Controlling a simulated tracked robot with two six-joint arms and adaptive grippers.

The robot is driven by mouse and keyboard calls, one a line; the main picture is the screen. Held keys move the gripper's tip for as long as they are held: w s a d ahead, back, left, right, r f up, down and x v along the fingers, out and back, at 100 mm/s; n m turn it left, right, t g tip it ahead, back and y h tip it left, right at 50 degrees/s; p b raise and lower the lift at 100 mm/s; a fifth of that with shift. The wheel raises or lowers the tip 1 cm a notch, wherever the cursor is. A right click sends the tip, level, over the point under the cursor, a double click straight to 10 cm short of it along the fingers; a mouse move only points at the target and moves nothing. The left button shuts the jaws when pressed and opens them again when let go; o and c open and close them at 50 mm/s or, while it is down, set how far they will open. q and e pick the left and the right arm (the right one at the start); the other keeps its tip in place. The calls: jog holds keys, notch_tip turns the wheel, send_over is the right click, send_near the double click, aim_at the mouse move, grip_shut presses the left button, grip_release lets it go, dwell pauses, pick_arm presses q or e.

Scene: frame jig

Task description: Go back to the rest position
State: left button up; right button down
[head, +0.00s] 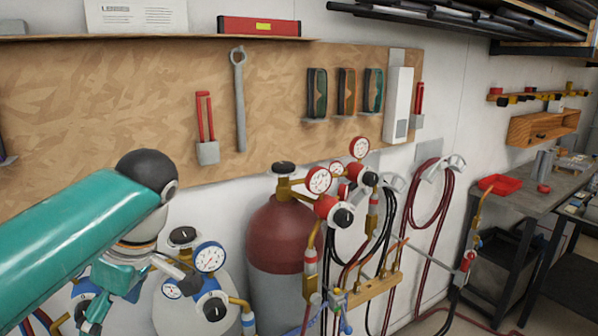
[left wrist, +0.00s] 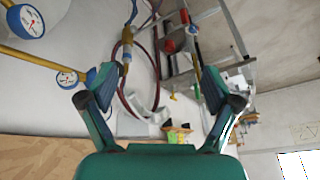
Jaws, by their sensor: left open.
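My left arm comes in from the left in the head view, in front of the pegboard and the gas cylinders. My left gripper (head: 128,282) hangs below the dark wrist joint, in front of the gauges at the lower left, partly cut off by perspective. In the left wrist view its two fingers (left wrist: 157,84) are spread wide apart with nothing between them. Behind them are hoses, gauges and the wall. My right gripper shows in neither view.
A red gas cylinder (head: 283,235) with gauges (head: 318,180) stands right of my left gripper. A wooden pegboard (head: 120,110) holds tools, including a wrench (head: 240,105). Coiled red hose (head: 428,195) hangs on the wall. A workbench (head: 530,200) with a red tray (head: 498,184) is at the right.

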pick_arm(q)
jog(key=s+d+f+m+g+h, duration=0.1)
jog(key=s+f+m+g, duration=0.15)
jog(key=f, duration=1.35)
jog(key=s+f+m+g+h, duration=0.1)
jog(key=s+f+m+g, duration=0.2)
jog(key=f, duration=1.3)
jog(key=s+d+f+m+h, duration=0.4)
jog(key=s+d+f+h, duration=0.3)
jog(key=s+d+f, duration=0.65)
jog(key=w+f+m+t, duration=0.5)
jog(key=t, duration=0.1)
jog(key=shift+w+t, duration=0.35)
jog(key=shift+a+m, duration=0.1)
jog(key=shift+m, duration=0.15)
jog(key=shift+c, duration=0.3)
